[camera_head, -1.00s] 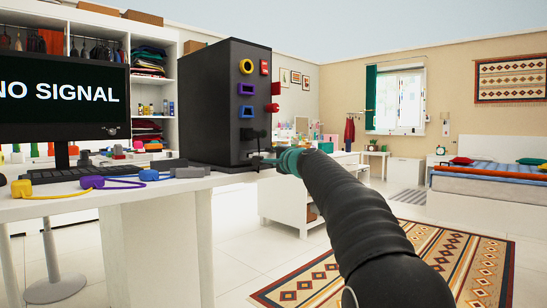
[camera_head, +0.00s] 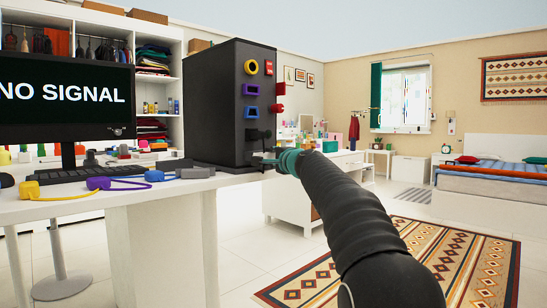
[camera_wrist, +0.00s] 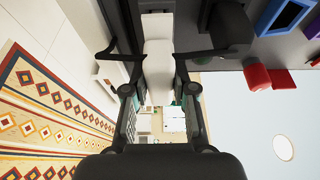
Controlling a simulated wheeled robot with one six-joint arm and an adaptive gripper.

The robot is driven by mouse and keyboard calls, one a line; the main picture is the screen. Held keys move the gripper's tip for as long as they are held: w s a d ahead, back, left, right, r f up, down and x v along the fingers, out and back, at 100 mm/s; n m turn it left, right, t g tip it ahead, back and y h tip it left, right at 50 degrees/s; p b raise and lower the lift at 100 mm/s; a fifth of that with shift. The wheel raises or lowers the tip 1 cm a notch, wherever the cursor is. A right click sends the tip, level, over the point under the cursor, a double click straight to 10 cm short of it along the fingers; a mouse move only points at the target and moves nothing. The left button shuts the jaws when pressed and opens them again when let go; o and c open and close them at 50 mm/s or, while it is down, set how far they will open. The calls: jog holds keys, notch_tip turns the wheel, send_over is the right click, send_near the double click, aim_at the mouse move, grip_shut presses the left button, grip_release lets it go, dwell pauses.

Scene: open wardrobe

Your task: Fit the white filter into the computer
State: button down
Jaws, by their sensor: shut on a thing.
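The computer (camera_head: 222,105) is a tall black tower at the right end of the white desk. Its side carries yellow, red, purple, blue and black ports. My gripper (camera_head: 267,160) is beside the low part of that side, below the black port (camera_head: 257,135). In the wrist view, my gripper (camera_wrist: 158,55) is shut on the white filter (camera_wrist: 157,65), a pale block between its fingers. The computer's dark face (camera_wrist: 262,48) lies to the right of it. I cannot tell whether the filter touches the computer. I cannot make out the filter in the head view.
A monitor (camera_head: 65,92) reading NO SIGNAL stands left on the desk (camera_head: 150,210). A keyboard (camera_head: 85,172) and coloured plugs with cables, such as a yellow plug (camera_head: 30,189) and a purple plug (camera_head: 99,183), lie there. Open floor and a patterned rug (camera_head: 440,260) are to the right.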

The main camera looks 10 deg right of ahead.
jog(key=shift+w+a, duration=0.25)
jog(key=shift+w, duration=0.05)
jog(key=c, duration=0.9)
grip_release()
jog(key=shift+o, duration=0.2)
jog(key=shift+s, duration=0.1)
jog(key=v, duration=1.2)
